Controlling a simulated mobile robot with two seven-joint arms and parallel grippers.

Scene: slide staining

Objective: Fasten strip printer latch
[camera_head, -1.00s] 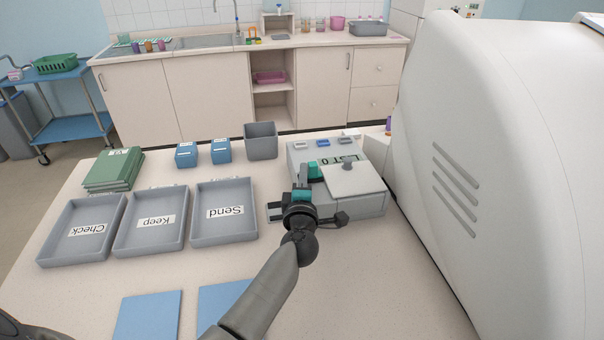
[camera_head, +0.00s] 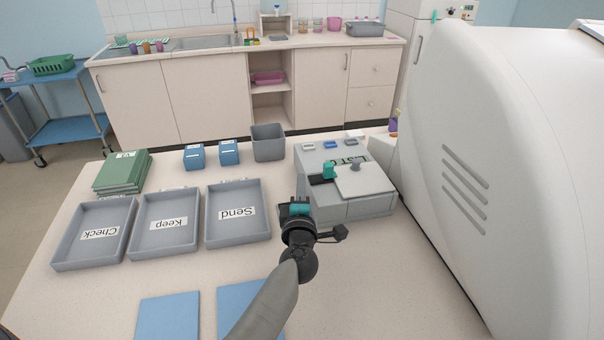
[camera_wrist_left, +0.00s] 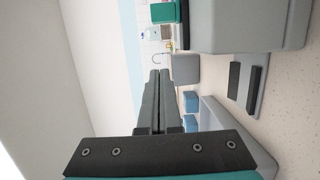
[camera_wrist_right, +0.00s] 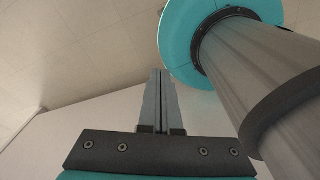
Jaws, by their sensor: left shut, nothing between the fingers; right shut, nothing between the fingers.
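The strip printer (camera_head: 352,207) is a grey box at the back right of the table. Its pale lid (camera_head: 366,183), with a grey knob, lies over the front of its top. A green latch piece (camera_head: 329,170) stands at the lid's left edge; whether it is fastened I cannot tell. It also shows in the left wrist view as a green block (camera_wrist_left: 164,12). My left gripper (camera_head: 297,203) is shut and empty, just left of the printer and apart from the latch. My right gripper (camera_wrist_right: 158,100) is shut and empty, seen only in its wrist view.
A large white machine (camera_head: 500,150) stands close on the printer's right. Grey trays marked Send (camera_head: 238,240), Keep (camera_head: 165,249) and Check (camera_head: 92,262) lie to the left. A grey bin (camera_head: 268,143) and blue boxes stand behind.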

